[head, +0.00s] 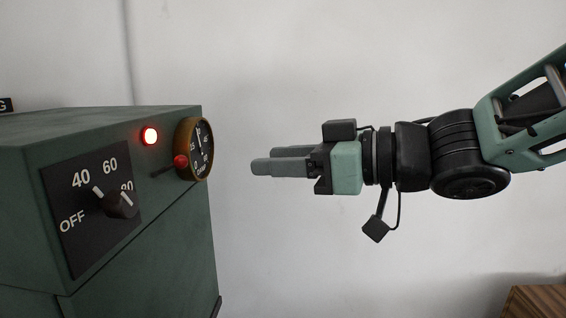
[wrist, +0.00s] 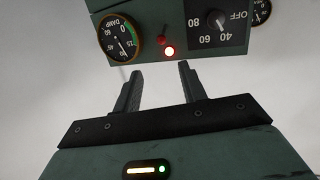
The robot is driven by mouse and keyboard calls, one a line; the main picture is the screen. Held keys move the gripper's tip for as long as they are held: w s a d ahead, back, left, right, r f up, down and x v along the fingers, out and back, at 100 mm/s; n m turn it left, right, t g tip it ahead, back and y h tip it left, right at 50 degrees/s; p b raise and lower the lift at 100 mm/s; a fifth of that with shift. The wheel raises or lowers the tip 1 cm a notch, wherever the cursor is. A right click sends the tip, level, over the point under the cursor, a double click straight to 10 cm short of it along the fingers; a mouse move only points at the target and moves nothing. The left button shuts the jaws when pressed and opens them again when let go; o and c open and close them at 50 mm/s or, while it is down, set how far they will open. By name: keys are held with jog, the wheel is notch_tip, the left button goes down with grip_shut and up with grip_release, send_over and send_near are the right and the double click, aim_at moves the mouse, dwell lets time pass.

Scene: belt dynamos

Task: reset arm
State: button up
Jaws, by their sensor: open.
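My gripper (head: 278,160) is open and empty, held level in the air to the right of a green machine cabinet (head: 110,130) in the head view. A clear gap separates the fingertips from the cabinet. In the wrist view the two grey fingers (wrist: 160,88) are apart with nothing between them. The cabinet carries a dark dial plate marked OFF, 40, 60 and 80, with a black knob (head: 120,204). A red lamp (head: 149,136) is lit. A small red-tipped lever (head: 180,161) sits beside a brass-rimmed gauge (head: 196,149).
The cabinet also shows upside down at the top of the wrist view (wrist: 180,50), with a second gauge (wrist: 261,11) at its right. A wooden piece (head: 535,302) stands at the lower right. A plain pale wall (head: 300,60) is behind. The air around my gripper is clear.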

jog(key=d+f+m+t+h+b, duration=0.1)
jog(key=d+f+m+h, duration=0.2)
jog(key=f+h, duration=0.35)
jog(key=d+f+m+t+h+b, duration=0.1)
jog(key=d+f+m+h+b, duration=0.2)
jog(key=f, duration=0.6)
jog(key=s+d+f+g+h, duration=0.2)
jog(key=s+d+f+g, duration=0.2)
jog(key=s+f, duration=0.2)
jog(key=s+d+f+g+h, duration=0.3)
jog(key=s+d+f, duration=0.2)
jog(key=s, duration=0.6)
jog(key=shift+f+g+b, duration=0.35)
jog(key=shift+f+g, duration=0.05)
jog(key=shift+f, duration=0.35)
